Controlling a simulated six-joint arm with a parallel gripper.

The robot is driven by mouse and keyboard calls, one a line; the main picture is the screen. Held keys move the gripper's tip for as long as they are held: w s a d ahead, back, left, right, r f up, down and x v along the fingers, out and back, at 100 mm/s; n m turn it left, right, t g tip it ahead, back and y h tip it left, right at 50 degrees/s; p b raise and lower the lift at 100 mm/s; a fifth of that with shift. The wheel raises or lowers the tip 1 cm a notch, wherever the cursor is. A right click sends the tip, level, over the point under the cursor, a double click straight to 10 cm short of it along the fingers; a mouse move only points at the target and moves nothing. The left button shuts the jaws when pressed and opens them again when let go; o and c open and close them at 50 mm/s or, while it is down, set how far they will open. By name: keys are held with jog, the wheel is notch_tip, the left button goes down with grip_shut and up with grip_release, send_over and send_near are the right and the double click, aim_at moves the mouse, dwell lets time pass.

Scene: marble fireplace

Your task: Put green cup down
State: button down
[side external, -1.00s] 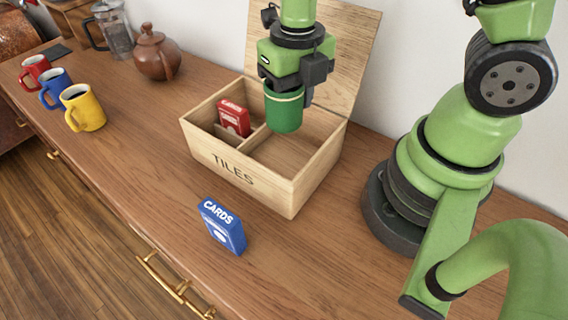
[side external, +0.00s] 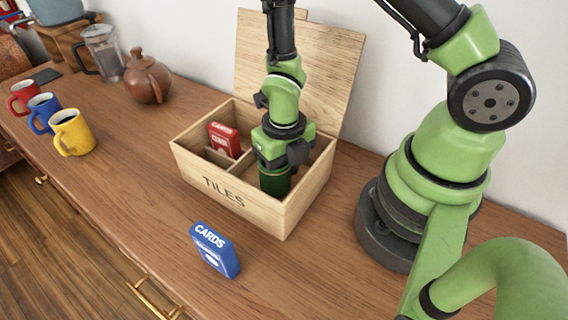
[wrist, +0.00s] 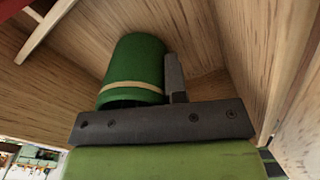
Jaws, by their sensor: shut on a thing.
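The green cup (side external: 274,183) is a dark green cylinder with a tan band. It is down inside the right compartment of the wooden box marked TILES (side external: 181,158). My gripper (side external: 276,165) is above it, pointing down, and is shut on the cup. In the wrist view the cup (wrist: 137,65) shows beside a dark finger (wrist: 175,78), with the box's wooden walls around it. The cup's lower end is hidden by the box's front wall in the side view, so I cannot tell whether it touches the box floor.
A red card pack (side external: 224,140) stands in the box's left compartment. The box lid (side external: 300,65) is open behind my gripper. A blue card pack (side external: 214,250) stands in front. Yellow (side external: 72,132), blue (side external: 43,113) and red (side external: 25,97) mugs and a brown teapot (side external: 147,79) are at left.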

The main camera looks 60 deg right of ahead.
jog(key=shift+f, duration=0.1)
jog(key=c, duration=1.1)
grip_release()
jog(key=shift+c, duration=0.2)
notch_tip(320, 180, up, 19)
jog(key=m+t, duration=0.2)
jog(key=m, duration=0.9)
jog(key=s+r+m+t+y, duration=0.1)
jog(key=s+r+m, duration=0.3)
jog(key=m, duration=0.8)
jog(key=s+r+m+t+y, duration=0.1)
jog(key=s+r+m+t, duration=0.3)
jog(key=m, duration=0.9)
jog(key=shift+s+d+r, duration=0.25)
jog(key=shift+d+r, duration=0.1)
jog(key=shift+r, duration=0.6)
